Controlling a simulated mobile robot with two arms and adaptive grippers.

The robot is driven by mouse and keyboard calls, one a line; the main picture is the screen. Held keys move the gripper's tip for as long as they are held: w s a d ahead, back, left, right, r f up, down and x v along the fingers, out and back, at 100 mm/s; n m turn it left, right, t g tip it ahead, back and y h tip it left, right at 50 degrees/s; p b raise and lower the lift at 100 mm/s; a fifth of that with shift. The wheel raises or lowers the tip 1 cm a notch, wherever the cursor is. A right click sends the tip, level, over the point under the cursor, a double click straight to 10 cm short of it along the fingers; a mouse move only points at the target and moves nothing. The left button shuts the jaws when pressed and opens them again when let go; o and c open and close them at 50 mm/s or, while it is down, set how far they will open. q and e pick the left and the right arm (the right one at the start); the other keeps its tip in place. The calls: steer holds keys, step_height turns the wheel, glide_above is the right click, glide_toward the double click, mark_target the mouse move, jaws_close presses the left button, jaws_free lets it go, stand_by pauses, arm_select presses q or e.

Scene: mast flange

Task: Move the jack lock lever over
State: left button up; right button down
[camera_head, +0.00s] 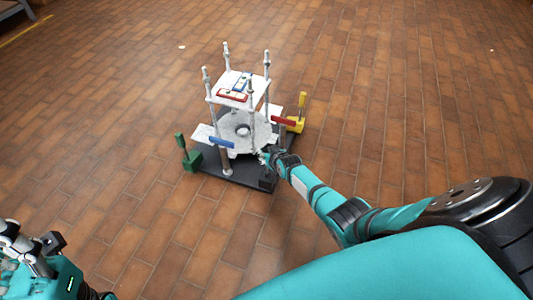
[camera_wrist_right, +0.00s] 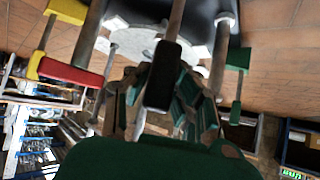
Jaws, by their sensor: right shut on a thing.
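The mast flange rig stands on a dark base plate (camera_head: 240,172) on the floor, with a round pale flange (camera_head: 243,131) in its middle. My right gripper (camera_head: 268,156) reaches its near right side. In the right wrist view, its green-padded fingers (camera_wrist_right: 160,98) are shut on a black-handled lever (camera_wrist_right: 163,72), whose grey rod runs upward in the picture. I cannot tell from any label whether this is the jack lock lever. My left gripper (camera_head: 28,245) is at the lower left, away from the rig; its jaws are unclear.
A green lever (camera_head: 188,158) stands at the rig's left and a yellow one (camera_head: 299,116) at its right. A blue handle (camera_head: 222,142) and a red handle (camera_head: 283,120) flank the flange. White posts carry an upper plate (camera_head: 256,86). The brick floor around is clear.

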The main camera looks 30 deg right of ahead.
steer(key=shift+d, duration=0.3)
steer(key=c, duration=1.1)
jaws_free()
steer(key=shift+w, duration=0.1)
steer(key=shift+a, duration=0.1)
steer(key=shift+a, duration=0.1)
steer(key=shift+s+a+r, duration=0.1)
steer(key=shift+s+r, duration=0.1)
steer(key=shift+s, duration=0.2)
steer(key=v, duration=1.1)
steer(key=shift+r, duration=0.15)
